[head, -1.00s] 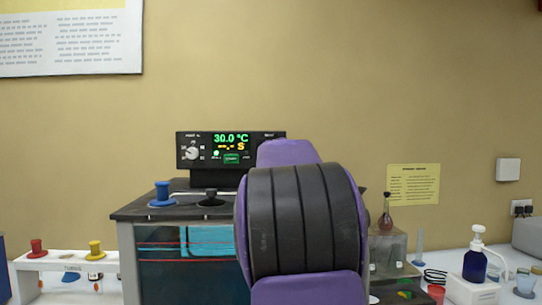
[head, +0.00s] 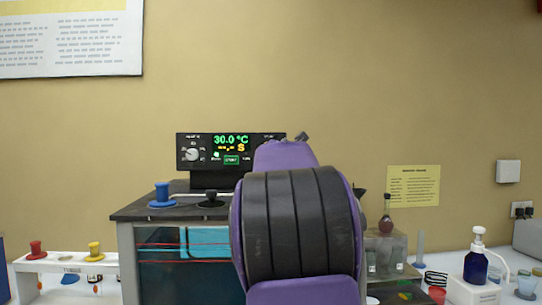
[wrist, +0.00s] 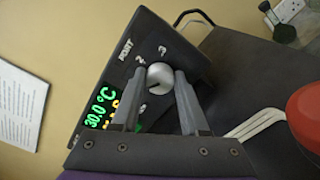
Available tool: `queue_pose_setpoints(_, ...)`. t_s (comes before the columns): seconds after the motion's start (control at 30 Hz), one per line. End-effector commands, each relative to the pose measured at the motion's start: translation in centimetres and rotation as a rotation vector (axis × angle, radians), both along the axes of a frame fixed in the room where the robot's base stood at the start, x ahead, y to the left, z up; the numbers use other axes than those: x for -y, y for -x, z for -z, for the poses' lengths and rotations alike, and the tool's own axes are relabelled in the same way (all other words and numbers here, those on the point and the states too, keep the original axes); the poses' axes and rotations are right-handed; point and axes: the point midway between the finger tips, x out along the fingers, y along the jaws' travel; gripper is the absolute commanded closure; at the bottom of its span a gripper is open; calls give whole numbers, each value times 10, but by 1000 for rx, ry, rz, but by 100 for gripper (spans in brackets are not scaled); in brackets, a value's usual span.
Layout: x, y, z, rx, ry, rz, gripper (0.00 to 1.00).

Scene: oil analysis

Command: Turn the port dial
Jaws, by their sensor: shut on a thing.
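The port dial (wrist: 159,76) is a round silver knob with a dark pointer mark, on the black control panel (wrist: 150,40) beside its PORT lettering and several numbers. In the wrist view the two grey fingers of my gripper (wrist: 164,86) stand on either side of it, shut on it. The same panel shows in the head view (head: 205,138), with a green 30.0 °C readout and another knob (head: 192,154) at its left.
The panel stands behind a tank with a dark top (head: 140,209), which carries a blue spool-like piece (head: 161,196) and a black one (head: 210,200). A white rack (head: 60,265) is at the left. A pump bottle (head: 476,262) and glassware are at the right.

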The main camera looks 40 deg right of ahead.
Motion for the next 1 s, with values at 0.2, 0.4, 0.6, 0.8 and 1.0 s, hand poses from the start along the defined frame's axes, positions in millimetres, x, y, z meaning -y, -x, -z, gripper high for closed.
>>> queue_pose_setpoints(0.2,-1,0,-2,2,3,-2,100)
queue_pose_setpoints(0.4,-1,0,-2,2,2,-2,31)
queue_pose_setpoints(0.6,0,0,-1,1,0,-1,26)
queue_pose_setpoints(0.8,0,0,0,1,0,-1,26)
queue_pose_setpoints(1.0,-2,-1,0,1,0,-1,26)
